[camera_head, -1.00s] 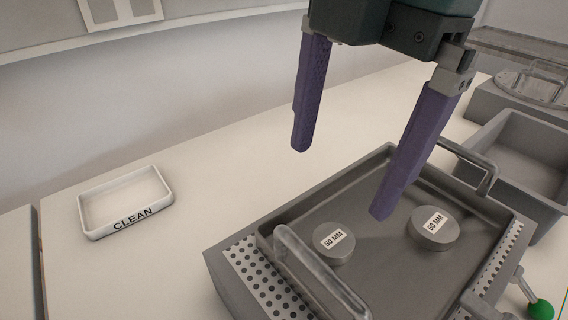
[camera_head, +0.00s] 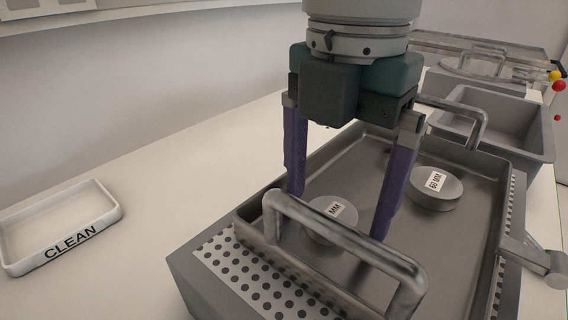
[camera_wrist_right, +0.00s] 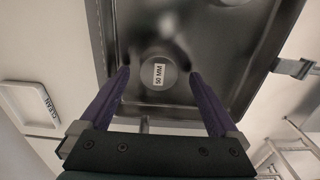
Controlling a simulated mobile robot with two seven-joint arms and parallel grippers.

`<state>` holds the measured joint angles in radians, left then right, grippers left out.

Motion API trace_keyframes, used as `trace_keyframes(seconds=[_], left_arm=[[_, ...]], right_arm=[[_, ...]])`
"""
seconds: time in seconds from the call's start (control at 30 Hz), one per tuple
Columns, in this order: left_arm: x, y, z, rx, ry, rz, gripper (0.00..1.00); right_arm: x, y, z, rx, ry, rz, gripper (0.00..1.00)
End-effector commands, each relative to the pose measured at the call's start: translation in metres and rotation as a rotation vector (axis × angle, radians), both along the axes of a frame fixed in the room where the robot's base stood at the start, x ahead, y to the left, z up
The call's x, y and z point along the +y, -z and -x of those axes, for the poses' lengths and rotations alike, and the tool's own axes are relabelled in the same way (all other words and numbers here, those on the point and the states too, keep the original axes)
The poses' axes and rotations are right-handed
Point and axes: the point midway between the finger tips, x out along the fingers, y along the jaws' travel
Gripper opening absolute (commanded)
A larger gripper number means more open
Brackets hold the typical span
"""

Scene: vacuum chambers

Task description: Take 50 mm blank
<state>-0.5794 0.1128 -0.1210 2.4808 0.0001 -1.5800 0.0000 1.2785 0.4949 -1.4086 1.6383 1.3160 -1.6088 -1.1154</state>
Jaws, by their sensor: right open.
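The 50 mm blank (camera_head: 333,215) is a grey disc with a white label, lying in the metal tray (camera_head: 476,262) near its left handle. That handle partly hides it in the head view. My right gripper (camera_head: 338,222) is open, pointing down with one purple finger on each side of the 50 mm blank. In the right wrist view the blank (camera_wrist_right: 159,87) lies between and beyond the fingertips, apart from both. A 60 mm blank (camera_head: 436,190) lies to the right in the same tray. My left gripper is not in view.
A white tray marked CLEAN (camera_head: 62,240) stands on the bench at the left. The metal tray has raised bar handles (camera_head: 345,238) at both ends. A grey open bin (camera_head: 505,125) stands behind at the right.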

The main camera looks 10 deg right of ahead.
Motion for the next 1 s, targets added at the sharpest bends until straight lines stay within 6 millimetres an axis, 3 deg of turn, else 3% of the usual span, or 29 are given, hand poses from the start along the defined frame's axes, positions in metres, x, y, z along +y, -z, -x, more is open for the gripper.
trace_keyframes(seconds=[0.1,0.33,1.0], left_arm=[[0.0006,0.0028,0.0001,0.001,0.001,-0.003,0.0],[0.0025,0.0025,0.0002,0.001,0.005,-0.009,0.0],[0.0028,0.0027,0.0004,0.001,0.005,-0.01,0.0]], right_arm=[[0.0005,0.0109,0.0003,0.001,-0.001,-0.001,0.96],[0.0005,0.0114,0.0002,-0.001,-0.001,-0.001,0.96],[0.0006,0.0111,0.0001,-0.001,-0.001,-0.001,0.21]])
